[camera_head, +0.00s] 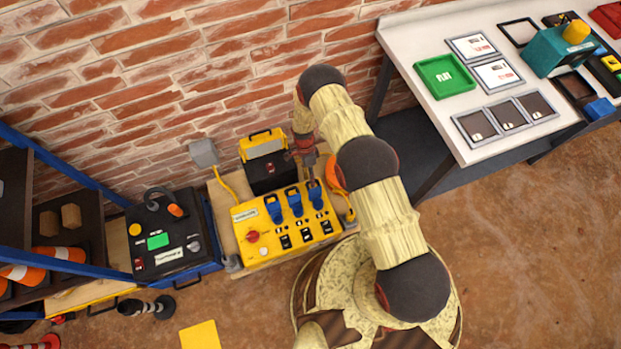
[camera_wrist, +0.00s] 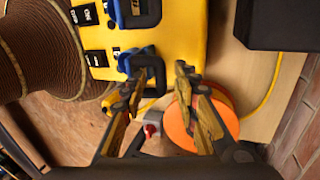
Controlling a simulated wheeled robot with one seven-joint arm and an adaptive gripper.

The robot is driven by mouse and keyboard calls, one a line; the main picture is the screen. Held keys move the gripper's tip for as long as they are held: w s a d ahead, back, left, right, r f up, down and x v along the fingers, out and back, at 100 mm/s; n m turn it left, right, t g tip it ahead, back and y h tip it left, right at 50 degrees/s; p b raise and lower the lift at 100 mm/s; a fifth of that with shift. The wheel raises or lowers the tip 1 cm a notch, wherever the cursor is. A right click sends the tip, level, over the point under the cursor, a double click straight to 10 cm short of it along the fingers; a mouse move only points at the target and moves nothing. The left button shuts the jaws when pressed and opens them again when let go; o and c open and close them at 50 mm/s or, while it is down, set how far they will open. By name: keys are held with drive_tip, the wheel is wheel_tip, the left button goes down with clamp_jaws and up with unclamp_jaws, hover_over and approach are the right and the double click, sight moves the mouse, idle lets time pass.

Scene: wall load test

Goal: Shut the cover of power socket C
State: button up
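The yellow power box (camera_head: 244,231) has three blue socket covers in a row: a left one (camera_head: 273,208), a middle one (camera_head: 294,201) and a right one (camera_head: 316,195). They appear raised. The letters of the sockets are too small to read, so I cannot tell by label which is C. My gripper (camera_head: 309,170) points down at the back of the right cover. In the wrist view my gripper (camera_wrist: 163,72) has its two fingers apart with nothing between them. A blue cover (camera_wrist: 140,60) is at the left fingertip; I cannot tell whether they touch. Another cover (camera_wrist: 137,12) lies beyond it.
An orange reel (camera_wrist: 222,108) is close by the right finger. A black and yellow case (camera_head: 263,147) stands behind the box, and a black control case (camera_head: 170,245) to its left. A white table (camera_head: 440,120) is at the right. The brick wall (camera_head: 190,75) is behind.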

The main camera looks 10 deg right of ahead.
drive_tip(key=c, duration=0.4)
drive_tip(key=c, duration=0.3)
clamp_jaws()
